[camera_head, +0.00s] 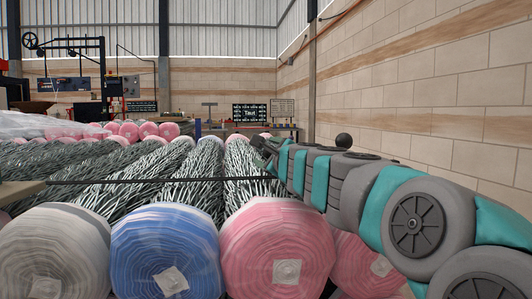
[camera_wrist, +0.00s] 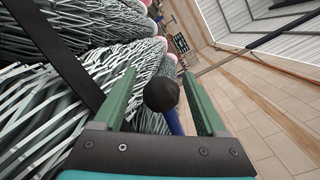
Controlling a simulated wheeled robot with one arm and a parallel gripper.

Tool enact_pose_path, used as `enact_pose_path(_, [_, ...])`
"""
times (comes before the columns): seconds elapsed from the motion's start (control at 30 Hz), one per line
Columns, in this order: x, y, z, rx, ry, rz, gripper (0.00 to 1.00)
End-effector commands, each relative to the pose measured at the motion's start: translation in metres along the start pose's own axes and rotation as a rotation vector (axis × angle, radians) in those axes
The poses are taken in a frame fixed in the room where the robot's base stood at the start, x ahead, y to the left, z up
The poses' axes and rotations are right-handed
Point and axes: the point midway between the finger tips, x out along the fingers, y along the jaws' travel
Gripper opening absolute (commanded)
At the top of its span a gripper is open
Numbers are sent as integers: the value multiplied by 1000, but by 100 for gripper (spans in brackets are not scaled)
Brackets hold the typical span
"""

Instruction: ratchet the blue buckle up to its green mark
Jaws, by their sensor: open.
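My gripper (camera_wrist: 158,75) is open, its two green fingers spread apart in the wrist view. A black ball knob (camera_wrist: 161,93) on a blue stem (camera_wrist: 175,124) shows between the fingers, with gaps on both sides. The stem's lower end is hidden behind my gripper's palm. I cannot make out the blue buckle's body or the green mark. A dark strap (camera_wrist: 62,52) runs past the left finger; in the head view the strap (camera_head: 150,181) crosses the wire rolls. A black ball (camera_head: 344,141) shows just above my arm there.
Rolls of wire mesh lie side by side, with white, blue (camera_head: 165,250) and pink (camera_head: 275,250) wrapped ends in front. A block wall (camera_head: 450,110) stands on the right. A sign reading "Taut" (camera_head: 250,113) and a bench are at the back.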

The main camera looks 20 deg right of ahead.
Motion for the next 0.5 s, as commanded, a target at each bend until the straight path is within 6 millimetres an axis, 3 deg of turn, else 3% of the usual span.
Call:
enact_pose_path(0.37, [9,-1,1,-2,-2,-1,74])
enact_pose_path(0.5, [9,0,1,-2,-2,-1,60])
